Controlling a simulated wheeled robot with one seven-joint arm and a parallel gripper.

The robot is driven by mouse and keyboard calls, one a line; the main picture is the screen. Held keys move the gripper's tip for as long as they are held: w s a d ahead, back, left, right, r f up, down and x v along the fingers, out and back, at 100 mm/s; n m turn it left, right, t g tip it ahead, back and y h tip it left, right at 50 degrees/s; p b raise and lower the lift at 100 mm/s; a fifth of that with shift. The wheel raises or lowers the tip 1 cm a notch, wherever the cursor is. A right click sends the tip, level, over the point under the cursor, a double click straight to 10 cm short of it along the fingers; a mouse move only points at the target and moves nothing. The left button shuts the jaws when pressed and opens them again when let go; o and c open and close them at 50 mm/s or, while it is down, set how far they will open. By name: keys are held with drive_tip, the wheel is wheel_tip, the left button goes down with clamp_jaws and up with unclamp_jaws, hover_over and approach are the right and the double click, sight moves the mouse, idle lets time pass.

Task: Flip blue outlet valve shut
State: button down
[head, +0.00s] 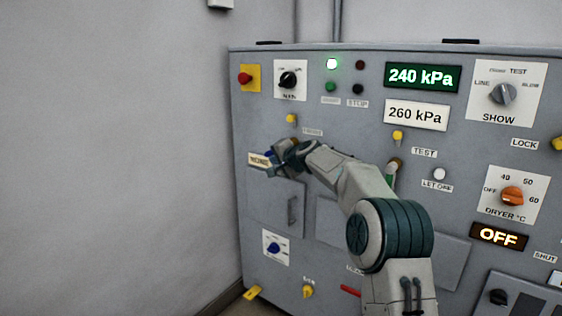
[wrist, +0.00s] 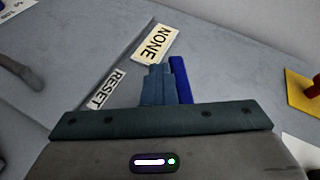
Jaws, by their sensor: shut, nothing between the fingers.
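A bright blue lever (wrist: 181,78), seemingly the outlet valve's handle, shows in the wrist view just right of my fingers. My gripper (wrist: 154,84) is shut and empty, with its fingertips right beside the lever; I cannot tell whether they touch. In the head view my gripper (head: 274,156) is at the panel's left part, and a small bit of the blue lever (head: 269,153) shows by it. The lever's base and pivot are hidden behind my gripper.
The grey panel (head: 330,135) carries many controls. A yellow knob (head: 291,118) is above my gripper, a blue dial (head: 274,247) below. Free room is left of the panel.

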drive_tip(key=shift+a+r, duration=0.1)
drive_tip(key=shift+a, duration=0.2)
drive_tip(key=shift+d+r, duration=0.1)
drive_tip(key=shift+d, duration=0.05)
idle(1.7)
drive_tip(key=s+d+f+b, duration=0.4)
drive_tip(key=s+d+b, duration=0.2)
drive_tip(key=s, duration=0.3)
drive_tip(key=shift+s+f+b, duration=0.25)
drive_tip(key=shift+s+b, duration=0.05)
drive_tip(key=shift+b, duration=0.2)
idle(0.4)
